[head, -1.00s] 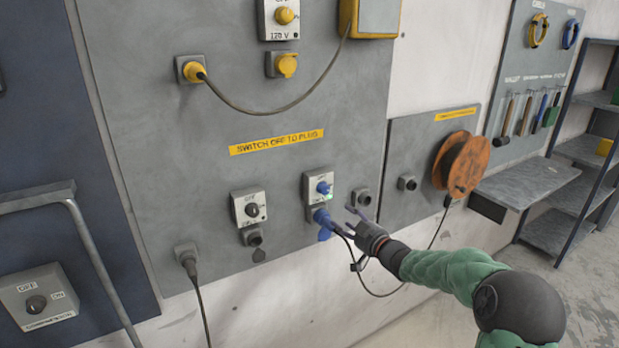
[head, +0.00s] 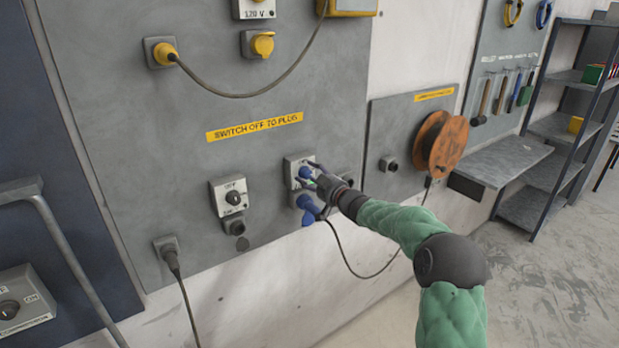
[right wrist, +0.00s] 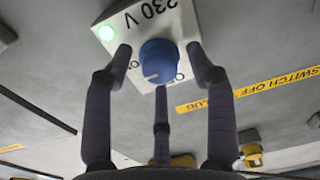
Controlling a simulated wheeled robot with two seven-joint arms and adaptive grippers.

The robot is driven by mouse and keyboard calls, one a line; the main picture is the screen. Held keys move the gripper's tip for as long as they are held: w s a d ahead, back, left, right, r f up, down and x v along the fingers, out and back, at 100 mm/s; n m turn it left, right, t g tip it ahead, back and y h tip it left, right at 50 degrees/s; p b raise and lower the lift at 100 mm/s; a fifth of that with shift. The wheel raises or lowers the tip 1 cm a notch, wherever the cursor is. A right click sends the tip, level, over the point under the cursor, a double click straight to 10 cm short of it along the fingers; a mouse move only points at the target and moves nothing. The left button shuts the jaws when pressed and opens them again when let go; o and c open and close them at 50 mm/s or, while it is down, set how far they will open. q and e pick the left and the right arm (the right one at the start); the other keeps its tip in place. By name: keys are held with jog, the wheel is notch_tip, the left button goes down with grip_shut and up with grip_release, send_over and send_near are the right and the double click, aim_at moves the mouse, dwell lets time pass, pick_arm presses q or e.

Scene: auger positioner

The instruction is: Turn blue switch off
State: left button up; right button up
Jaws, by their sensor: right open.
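The blue switch (head: 305,172) is a round knob on a white plate on the grey wall panel. In the right wrist view the blue switch (right wrist: 159,62) sits on its plate marked 230 V, with a lit green lamp (right wrist: 106,33) beside it. My right gripper (head: 312,176) is at the switch. In the right wrist view the fingers of my right gripper (right wrist: 162,75) are spread open around the knob, with a gap visible on each side. Whether any finger touches it I cannot tell. My left gripper is not in view.
A blue plug (head: 307,205) with a cable sits just below the switch. A black switch (head: 233,197) is to the left. A yellow sign (head: 254,127) is above. An orange cable reel (head: 441,143) and a grey shelf (head: 500,162) are to the right.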

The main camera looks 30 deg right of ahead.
jog(key=shift+w, duration=0.25)
jog(key=shift+r, duration=0.1)
jog(key=c, duration=1.1)
